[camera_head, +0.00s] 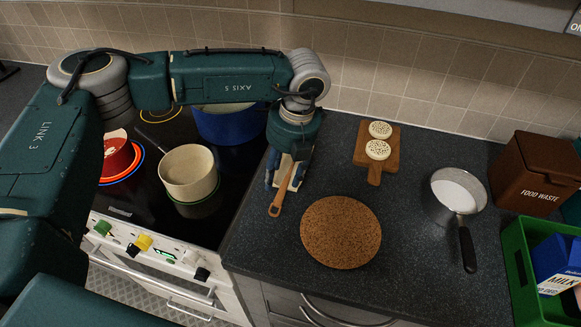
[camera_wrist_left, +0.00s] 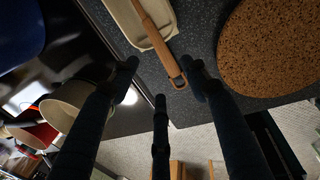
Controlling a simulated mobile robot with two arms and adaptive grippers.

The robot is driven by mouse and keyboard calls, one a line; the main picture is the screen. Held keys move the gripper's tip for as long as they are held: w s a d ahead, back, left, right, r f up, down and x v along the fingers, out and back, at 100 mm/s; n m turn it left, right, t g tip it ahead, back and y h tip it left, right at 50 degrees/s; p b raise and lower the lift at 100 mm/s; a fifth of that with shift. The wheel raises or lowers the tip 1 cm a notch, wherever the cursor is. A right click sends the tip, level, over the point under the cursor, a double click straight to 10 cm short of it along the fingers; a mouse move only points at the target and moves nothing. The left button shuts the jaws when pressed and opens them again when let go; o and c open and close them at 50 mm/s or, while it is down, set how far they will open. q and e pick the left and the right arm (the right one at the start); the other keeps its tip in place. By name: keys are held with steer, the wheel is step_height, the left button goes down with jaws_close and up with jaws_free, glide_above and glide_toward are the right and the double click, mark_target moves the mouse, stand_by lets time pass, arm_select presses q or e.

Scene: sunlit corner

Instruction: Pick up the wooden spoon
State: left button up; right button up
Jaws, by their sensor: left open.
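The wooden spoon (camera_head: 281,197) lies on the dark counter beside the stove, its handle pointing toward the counter's front edge. Its upper part rests in a pale spoon rest (camera_wrist_left: 131,20) and is partly hidden by my gripper in the head view. In the left wrist view the handle (camera_wrist_left: 157,38) ends in a rounded tip with a hole. My left gripper (camera_head: 286,184) points down over the spoon, open and empty. In the left wrist view its fingertips (camera_wrist_left: 162,75) lie on either side of the handle's end; whether they touch it I cannot tell. My right gripper is not in view.
A round cork mat (camera_head: 341,232) lies just right of the spoon. A cream pot (camera_head: 188,172) and a blue pot (camera_head: 229,125) stand on the stove at left. A board (camera_head: 375,172) with two round cakes, a saucepan (camera_head: 455,192) and a green crate (camera_head: 520,270) are further right.

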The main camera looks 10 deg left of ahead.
mark_target(279, 192)
arm_select(q)
steer(key=shift+f+p, duration=0.45)
steer(key=shift+f, duration=0.15)
steer(key=f+p, duration=0.1)
steer(key=f, duration=0.1)
steer(key=f+p, duration=0.1)
steer(key=shift+a+f, duration=0.2)
steer(key=shift+f, duration=0.15)
steer(key=shift+a+f, duration=0.1)
steer(key=shift+f, duration=0.35)
steer(key=shift+c, duration=0.2)
jaws_close()
